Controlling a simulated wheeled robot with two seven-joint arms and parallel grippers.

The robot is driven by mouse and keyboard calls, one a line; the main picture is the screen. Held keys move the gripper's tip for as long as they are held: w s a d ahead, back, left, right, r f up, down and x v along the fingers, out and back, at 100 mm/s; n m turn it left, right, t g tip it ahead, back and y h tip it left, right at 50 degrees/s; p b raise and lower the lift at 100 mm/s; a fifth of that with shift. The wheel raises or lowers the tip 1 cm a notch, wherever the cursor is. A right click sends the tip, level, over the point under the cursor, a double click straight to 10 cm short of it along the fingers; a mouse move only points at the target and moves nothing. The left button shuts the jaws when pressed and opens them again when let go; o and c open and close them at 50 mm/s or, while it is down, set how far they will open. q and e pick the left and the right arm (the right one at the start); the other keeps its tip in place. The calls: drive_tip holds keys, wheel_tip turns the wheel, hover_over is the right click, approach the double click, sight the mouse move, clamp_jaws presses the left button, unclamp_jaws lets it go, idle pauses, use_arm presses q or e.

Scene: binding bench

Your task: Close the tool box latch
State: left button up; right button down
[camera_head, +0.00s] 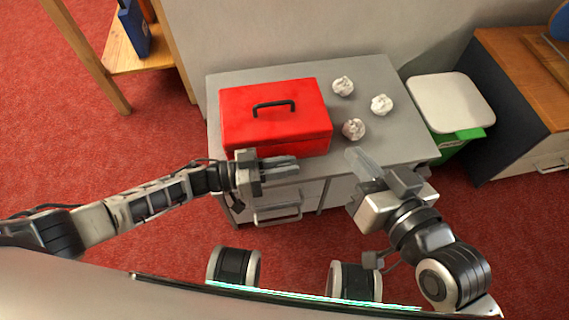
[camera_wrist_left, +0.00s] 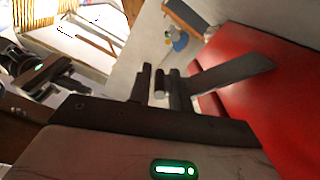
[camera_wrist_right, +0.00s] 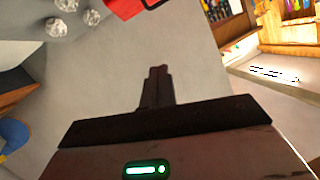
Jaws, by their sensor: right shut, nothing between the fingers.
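The red tool box (camera_head: 275,108) stands on the grey cabinet with its lid down and a dark handle (camera_head: 273,108) on top. Its latch cannot be made out; the front face is partly hidden by my left gripper. My left gripper (camera_head: 297,166) is at the box's lower front, its two fingers slightly apart. In the left wrist view the fingers (camera_wrist_left: 160,85) are beside the red box (camera_wrist_left: 275,80), and a dark flat strip lies across the red; contact cannot be told. My right gripper (camera_head: 355,153) is shut and empty, right of the box; its fingers (camera_wrist_right: 156,85) show together.
Three crumpled white paper balls (camera_head: 381,104) lie on the grey cabinet top (camera_head: 390,142), right of the box. A drawer handle (camera_head: 277,212) sticks out below my left gripper. A white-lidded bin (camera_head: 450,103) stands right of the cabinet. A wooden desk (camera_head: 515,75) is farther right.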

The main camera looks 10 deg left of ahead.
use_arm(q)
drive_tip(key=p+v, duration=0.1)
drive_tip(key=v, duration=1.5)
